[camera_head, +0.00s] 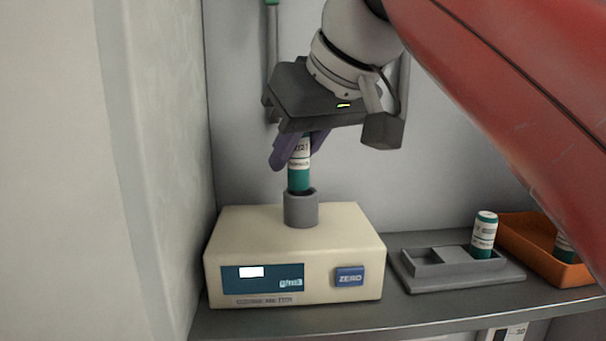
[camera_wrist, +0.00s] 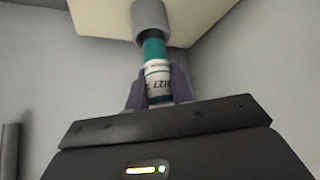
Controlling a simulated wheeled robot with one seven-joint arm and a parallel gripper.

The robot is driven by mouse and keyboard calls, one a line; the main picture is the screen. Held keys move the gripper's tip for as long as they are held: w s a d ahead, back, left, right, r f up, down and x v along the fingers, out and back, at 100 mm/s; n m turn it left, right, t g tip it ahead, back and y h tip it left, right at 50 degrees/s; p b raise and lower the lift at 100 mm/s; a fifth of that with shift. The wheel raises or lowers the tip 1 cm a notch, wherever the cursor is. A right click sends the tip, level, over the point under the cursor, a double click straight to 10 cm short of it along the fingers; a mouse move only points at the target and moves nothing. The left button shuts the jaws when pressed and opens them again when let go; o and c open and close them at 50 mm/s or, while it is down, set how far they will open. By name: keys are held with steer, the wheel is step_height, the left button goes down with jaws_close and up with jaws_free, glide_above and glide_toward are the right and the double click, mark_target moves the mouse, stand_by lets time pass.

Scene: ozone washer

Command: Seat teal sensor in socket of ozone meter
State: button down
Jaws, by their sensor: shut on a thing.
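The ozone meter (camera_head: 295,255) is a cream box with a teal display panel and a blue ZERO button, standing on the shelf. Its grey round socket (camera_head: 301,209) rises from the top; it also shows in the wrist view (camera_wrist: 149,20). The teal sensor (camera_head: 299,178), with a white printed label, stands about upright at the socket, its lower end hidden by the socket rim. In the wrist view the sensor (camera_wrist: 154,52) meets the socket mouth; how deep it sits I cannot tell. My gripper (camera_head: 297,152) is shut on the sensor's labelled upper part with purple fingers.
A grey tray (camera_head: 428,270) with recesses stands right of the meter and holds another teal-and-white cylinder (camera_head: 484,235). An orange bin (camera_head: 535,262) at the far right holds a similar cylinder (camera_head: 564,247). Walls stand close at the left and behind.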

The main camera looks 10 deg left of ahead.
steer(key=shift+f, duration=1.1)
steer(key=c, duration=1.3)
jaws_free()
steer(key=shift+w, duration=0.1)
steer(key=shift+o, duration=0.3)
steer(key=shift+r, duration=0.1)
steer(key=shift+r, duration=0.1)
